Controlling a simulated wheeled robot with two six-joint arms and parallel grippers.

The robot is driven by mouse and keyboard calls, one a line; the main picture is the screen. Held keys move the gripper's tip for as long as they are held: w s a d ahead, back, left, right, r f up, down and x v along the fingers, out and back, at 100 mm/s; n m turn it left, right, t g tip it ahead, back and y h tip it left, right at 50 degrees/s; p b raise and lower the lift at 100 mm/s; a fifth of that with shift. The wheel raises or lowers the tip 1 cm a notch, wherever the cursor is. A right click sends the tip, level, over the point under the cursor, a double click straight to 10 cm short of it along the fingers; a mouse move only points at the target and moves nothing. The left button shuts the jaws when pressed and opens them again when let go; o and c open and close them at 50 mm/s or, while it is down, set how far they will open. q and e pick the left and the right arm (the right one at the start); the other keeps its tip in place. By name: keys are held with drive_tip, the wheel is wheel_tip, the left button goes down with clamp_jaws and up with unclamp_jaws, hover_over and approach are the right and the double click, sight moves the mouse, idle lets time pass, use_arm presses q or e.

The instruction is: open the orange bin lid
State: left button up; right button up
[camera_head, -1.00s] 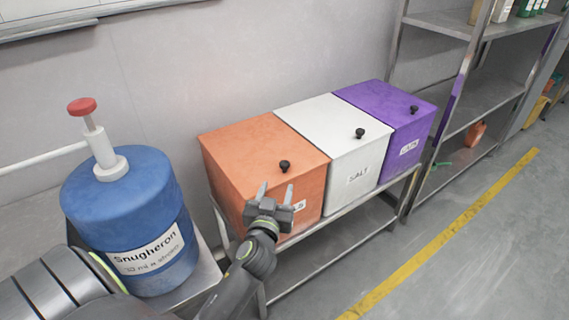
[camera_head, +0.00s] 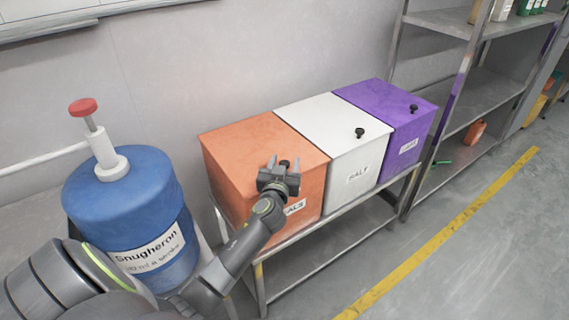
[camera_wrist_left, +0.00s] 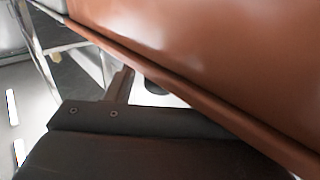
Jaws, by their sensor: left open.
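The orange bin (camera_head: 245,150) stands at the left end of a row of three, with its lid flat and shut. Its small black knob (camera_head: 284,162) is near the front edge of the lid, partly hidden by my left gripper. My left gripper (camera_head: 283,166) is open, its two fingers on either side of the knob in the head view; I cannot tell whether they touch it. In the left wrist view an orange surface (camera_wrist_left: 210,50) fills the upper right, and one finger (camera_wrist_left: 121,85) shows below its edge. My right gripper is out of view.
A white bin (camera_head: 325,125) and a purple bin (camera_head: 385,105) stand to the right on the same metal rack (camera_head: 340,240). A blue drum (camera_head: 125,210) with a red-topped pump stands left, beside my arm. Open floor lies in front of the rack.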

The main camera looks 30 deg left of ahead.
use_arm(q)
clamp_jaws()
drive_tip(key=shift+r, duration=0.1)
